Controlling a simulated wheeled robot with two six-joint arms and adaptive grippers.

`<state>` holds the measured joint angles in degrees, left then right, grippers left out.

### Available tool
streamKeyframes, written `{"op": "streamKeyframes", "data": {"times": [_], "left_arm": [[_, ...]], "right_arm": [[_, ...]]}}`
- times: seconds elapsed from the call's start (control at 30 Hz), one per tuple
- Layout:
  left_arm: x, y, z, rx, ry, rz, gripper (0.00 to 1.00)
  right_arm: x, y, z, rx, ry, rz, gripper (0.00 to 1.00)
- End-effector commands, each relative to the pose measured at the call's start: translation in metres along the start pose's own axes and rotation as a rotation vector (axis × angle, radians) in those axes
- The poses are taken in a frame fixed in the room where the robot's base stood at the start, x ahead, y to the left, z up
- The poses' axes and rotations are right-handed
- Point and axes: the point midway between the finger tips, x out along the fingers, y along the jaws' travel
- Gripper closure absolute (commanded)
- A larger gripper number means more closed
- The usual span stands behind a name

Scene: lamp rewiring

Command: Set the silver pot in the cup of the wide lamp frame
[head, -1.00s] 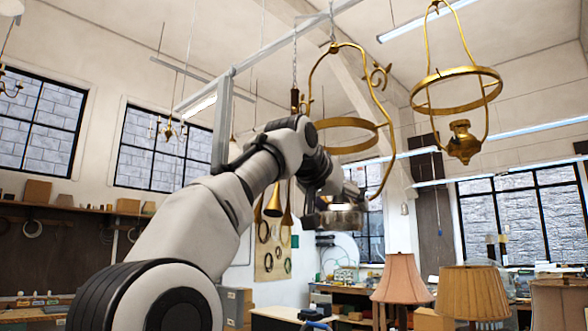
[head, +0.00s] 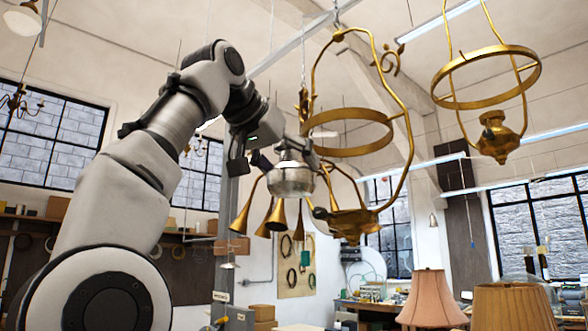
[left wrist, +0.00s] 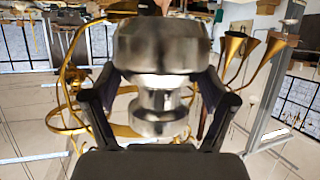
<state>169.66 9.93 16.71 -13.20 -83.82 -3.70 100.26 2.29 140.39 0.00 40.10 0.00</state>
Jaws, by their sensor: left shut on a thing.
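The silver pot (head: 291,181) is shiny and round, held roughly upright by my left gripper (head: 285,160). In the left wrist view the pot (left wrist: 162,50) fills the space between the two black fingers, which are shut on it. The nearer hanging brass frame, which looks like the wide lamp frame (head: 400,105), has a broad ring and a cup (head: 353,222) at its bottom. In the head view the pot appears left of and higher than this cup, apart from it. The cup's inside is hidden. My right gripper is not in view.
Brass horns (head: 277,215) hang just below and around the pot in the picture. A second brass frame (head: 487,78) with a brass pot (head: 497,138) hangs to the right. Fabric lampshades (head: 430,297) stand lower right. Open air lies between the two frames.

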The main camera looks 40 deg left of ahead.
Motion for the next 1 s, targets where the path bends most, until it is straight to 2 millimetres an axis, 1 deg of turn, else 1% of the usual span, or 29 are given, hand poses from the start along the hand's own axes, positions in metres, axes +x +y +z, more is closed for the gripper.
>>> {"op": "streamKeyframes", "data": {"times": [0.03, 0.37, 0.67, 0.93, 1.0], "left_arm": [[0.003, 0.001, -0.003, 0.000, -0.001, 0.000, 0.65], [0.032, 0.011, -0.014, 0.001, -0.002, 0.000, 0.65], [0.058, 0.019, -0.024, 0.001, -0.001, 0.000, 0.65], [0.081, 0.026, -0.033, 0.001, -0.002, 0.000, 0.65], [0.087, 0.028, -0.037, 0.001, -0.002, 0.000, 0.65]], "right_arm": [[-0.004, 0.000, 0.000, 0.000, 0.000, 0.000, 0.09], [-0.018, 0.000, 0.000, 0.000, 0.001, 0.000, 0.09], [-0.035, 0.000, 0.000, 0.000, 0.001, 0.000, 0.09], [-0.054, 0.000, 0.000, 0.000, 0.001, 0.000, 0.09], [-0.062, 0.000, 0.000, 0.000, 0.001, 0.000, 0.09]]}}
